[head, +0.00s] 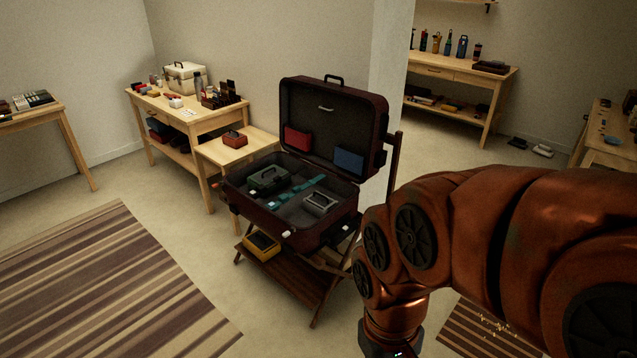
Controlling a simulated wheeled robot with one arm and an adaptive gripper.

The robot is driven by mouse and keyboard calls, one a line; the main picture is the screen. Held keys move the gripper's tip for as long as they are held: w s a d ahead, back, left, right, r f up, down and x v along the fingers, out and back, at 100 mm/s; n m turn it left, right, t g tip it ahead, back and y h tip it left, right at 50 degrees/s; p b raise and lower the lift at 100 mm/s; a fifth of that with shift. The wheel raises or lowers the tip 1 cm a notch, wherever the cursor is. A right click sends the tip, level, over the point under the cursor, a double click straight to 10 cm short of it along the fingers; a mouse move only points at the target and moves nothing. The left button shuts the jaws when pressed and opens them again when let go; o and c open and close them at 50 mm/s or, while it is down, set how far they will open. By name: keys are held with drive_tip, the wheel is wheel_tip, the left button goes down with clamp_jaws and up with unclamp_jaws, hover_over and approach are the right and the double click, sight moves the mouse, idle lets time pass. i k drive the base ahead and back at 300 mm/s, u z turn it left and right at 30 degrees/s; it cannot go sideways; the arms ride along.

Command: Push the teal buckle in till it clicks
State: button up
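An open dark-red suitcase (291,234) rests on a wooden folding stand in the middle of the head view, its lid (333,115) raised at the back. A teal strap (294,190) lies diagonally across the inside of its base. The teal buckle is too small to make out on it, and I cannot tell whether it is joined. My orange arm reaches in from the right and bends down in front of the suitcase's right side. My gripper is below the picture's bottom edge, so its fingers are not seen.
A green case (268,179) and a grey box (319,203) lie in the suitcase beside the strap. A small wooden table (240,153) stands close at its left. A yellow box (262,243) sits on the stand's lower shelf. Open floor and a striped rug (100,280) lie at left.

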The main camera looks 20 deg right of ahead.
sight(284, 198)
drive_tip(key=z, duration=0.15)
drive_tip(key=i, duration=0.7)
drive_tip(key=u, duration=0.55)
drive_tip(key=i, duration=0.7)
drive_tip(key=u, duration=0.65)
